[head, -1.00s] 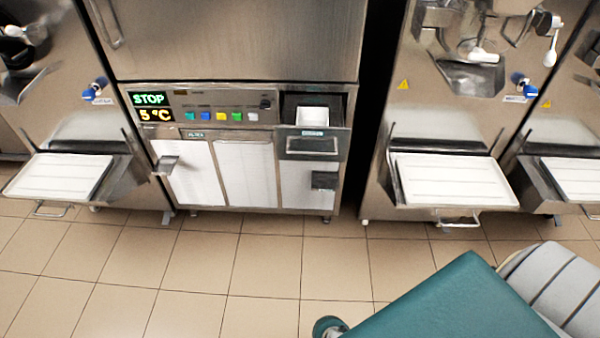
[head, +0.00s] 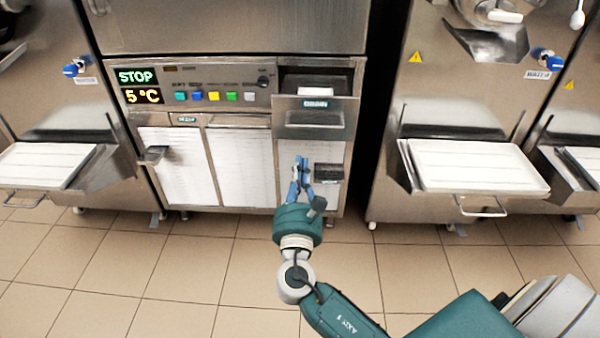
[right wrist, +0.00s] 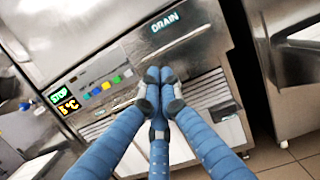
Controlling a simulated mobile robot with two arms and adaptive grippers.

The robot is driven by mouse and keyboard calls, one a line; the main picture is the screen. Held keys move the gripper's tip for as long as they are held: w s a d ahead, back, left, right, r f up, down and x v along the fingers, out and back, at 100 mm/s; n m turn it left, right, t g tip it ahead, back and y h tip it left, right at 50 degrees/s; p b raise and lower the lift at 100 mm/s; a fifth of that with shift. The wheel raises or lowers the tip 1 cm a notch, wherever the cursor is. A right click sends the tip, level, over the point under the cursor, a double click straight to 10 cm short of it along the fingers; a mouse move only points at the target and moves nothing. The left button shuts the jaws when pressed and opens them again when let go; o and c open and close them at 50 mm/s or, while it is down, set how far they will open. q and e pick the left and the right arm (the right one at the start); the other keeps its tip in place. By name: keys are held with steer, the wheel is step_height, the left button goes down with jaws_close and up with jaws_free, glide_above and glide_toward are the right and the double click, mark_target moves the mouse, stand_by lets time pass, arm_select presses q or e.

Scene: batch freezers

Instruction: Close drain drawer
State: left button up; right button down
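The drain drawer (head: 314,118) is a steel-fronted drawer at the upper right of the middle machine, with a DRAIN label. It stands pulled out, and a white inner part (head: 315,91) shows behind its front. The labelled front also shows in the right wrist view (right wrist: 185,52). My right gripper (head: 301,165) is in front of the machine, below the drawer front. Its blue fingers (right wrist: 159,76) are drawn together with nothing between them. I cannot tell whether they touch anything. My left gripper is out of view.
A control panel with a lit STOP display (head: 138,76) and coloured buttons is left of the drawer. A dark handle (head: 328,173) juts out below it. Machines with white trays (head: 475,165) stick out on both sides. The tiled floor (head: 180,280) in front is clear.

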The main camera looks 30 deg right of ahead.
glide_toward(296, 116)
steer(key=d, duration=0.3)
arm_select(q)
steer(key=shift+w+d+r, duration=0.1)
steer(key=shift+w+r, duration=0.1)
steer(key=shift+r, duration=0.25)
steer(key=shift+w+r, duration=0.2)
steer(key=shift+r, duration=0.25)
arm_select(e)
steer(key=shift+w+r, duration=0.25)
steer(key=shift+w, duration=0.4)
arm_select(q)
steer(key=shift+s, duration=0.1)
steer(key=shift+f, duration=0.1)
